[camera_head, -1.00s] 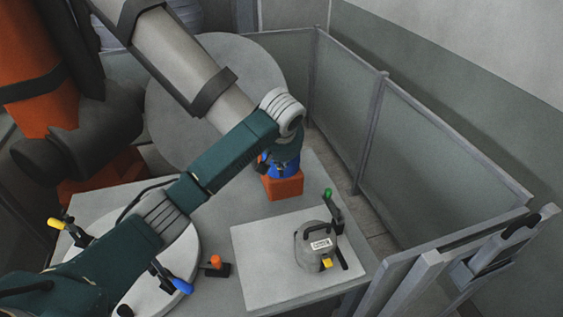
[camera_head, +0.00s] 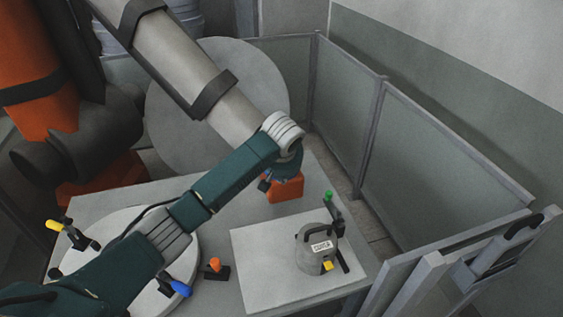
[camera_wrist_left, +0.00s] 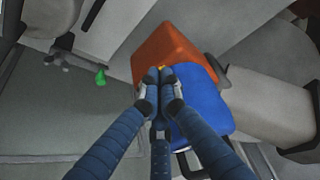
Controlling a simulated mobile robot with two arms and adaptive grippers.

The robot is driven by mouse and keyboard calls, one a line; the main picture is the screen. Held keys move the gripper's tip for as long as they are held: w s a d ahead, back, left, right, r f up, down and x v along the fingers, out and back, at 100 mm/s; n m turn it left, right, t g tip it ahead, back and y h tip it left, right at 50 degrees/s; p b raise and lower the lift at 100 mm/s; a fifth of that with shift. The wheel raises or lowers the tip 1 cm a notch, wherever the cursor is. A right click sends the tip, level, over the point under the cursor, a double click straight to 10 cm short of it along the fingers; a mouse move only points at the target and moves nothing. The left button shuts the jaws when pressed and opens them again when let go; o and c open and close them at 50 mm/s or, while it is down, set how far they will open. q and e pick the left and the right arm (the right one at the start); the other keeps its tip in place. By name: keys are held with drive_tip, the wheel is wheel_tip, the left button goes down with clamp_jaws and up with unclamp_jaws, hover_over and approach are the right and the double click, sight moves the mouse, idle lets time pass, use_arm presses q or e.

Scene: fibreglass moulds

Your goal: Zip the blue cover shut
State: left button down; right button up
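The blue cover (camera_wrist_left: 208,115) lies over part of an orange block (camera_wrist_left: 170,50) in the left wrist view. In the head view the orange block (camera_head: 286,190) stands on the table, and only a sliver of blue shows beside it. My left gripper (camera_wrist_left: 159,75) is at the seam between blue and orange. Its fingertips are together, with a tiny yellow bit, seemingly the zip pull (camera_wrist_left: 162,68), showing between them. In the head view my left wrist hides the top of the cover and most of the gripper. My right gripper is not in view.
A light board (camera_head: 262,275) on the table (camera_head: 225,225) bears a grey labelled device (camera_head: 318,252) and a green-tipped clamp (camera_head: 329,197). Clamps with yellow, blue and orange (camera_head: 215,263) tips stand at the left. Grey panels (camera_head: 430,150) border the right side.

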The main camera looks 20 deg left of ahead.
use_arm(q)
drive_tip(key=s+p, duration=0.2)
drive_tip(key=shift+s+d+f, duration=0.1)
drive_tip(key=shift+s+d, duration=0.25)
drive_tip(key=shift+d, duration=0.05)
drive_tip(key=v, duration=1.2)
drive_tip(key=shift+w, duration=0.15)
